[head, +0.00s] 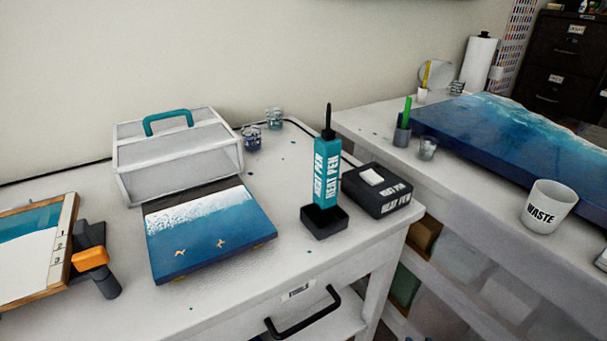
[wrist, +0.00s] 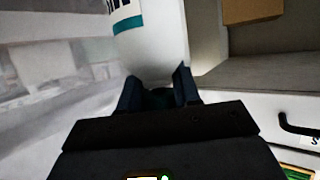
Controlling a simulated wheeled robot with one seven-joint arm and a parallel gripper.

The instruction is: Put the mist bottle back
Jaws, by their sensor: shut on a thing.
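In the wrist view my gripper (wrist: 155,90) is shut on a white bottle with a teal band (wrist: 157,47), which I take to be the mist bottle. Its dark lettering is cut off by the top edge and cannot be read. The bottle's lower white part sits between the two fingers, and its top is out of the picture. In the head view neither my gripper nor the mist bottle shows.
The head view shows a white table with a heat pen (head: 325,170) upright in a black holder, its box (head: 382,190), a seascape panel (head: 210,235) and a lidded clear case (head: 175,155). A waste cup (head: 546,206) stands on the right table. The wrist view shows a cardboard box (wrist: 250,10) and a black handle (wrist: 299,129).

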